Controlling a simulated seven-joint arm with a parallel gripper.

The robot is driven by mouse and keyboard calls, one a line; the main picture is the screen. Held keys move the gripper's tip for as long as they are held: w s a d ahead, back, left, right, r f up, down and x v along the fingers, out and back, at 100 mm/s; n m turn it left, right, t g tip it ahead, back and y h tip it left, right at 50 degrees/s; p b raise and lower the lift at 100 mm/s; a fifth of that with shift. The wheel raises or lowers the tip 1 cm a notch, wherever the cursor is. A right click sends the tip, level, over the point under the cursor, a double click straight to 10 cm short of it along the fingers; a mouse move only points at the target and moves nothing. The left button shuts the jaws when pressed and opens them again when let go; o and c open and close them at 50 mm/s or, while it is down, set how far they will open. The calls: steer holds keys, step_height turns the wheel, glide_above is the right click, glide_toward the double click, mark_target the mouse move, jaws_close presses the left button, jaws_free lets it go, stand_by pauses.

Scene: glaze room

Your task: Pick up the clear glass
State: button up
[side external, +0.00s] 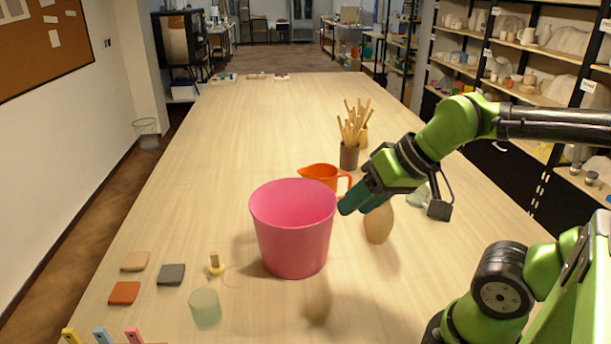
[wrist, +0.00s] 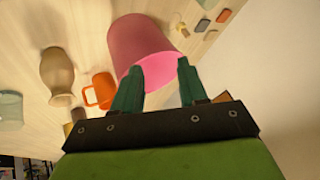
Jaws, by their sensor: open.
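Two pale green see-through pieces stand on the table, and I cannot tell which is the clear glass. One, a short pale green cylinder (side external: 205,309), is at the front left in the side view. The other, a pale green glass (side external: 419,196), is partly hidden behind my arm; it seems to be the glass at the left edge of the wrist view (wrist: 10,110). My gripper (side external: 346,208) is open and empty, above the table beside the pink bucket's right rim. In the wrist view its fingers (wrist: 160,65) overlap the bucket's mouth.
The pink bucket (side external: 292,240) stands mid-table. A tan vase (side external: 378,225), an orange pitcher (side external: 318,172) and a brown holder of sticks (side external: 349,157) are close to my gripper. Flat tiles (side external: 171,275) and a small wooden peg (side external: 216,265) lie at left. The far table is mostly clear.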

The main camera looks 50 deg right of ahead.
steer(key=o, duration=0.9)
steer(key=shift+o, duration=0.2)
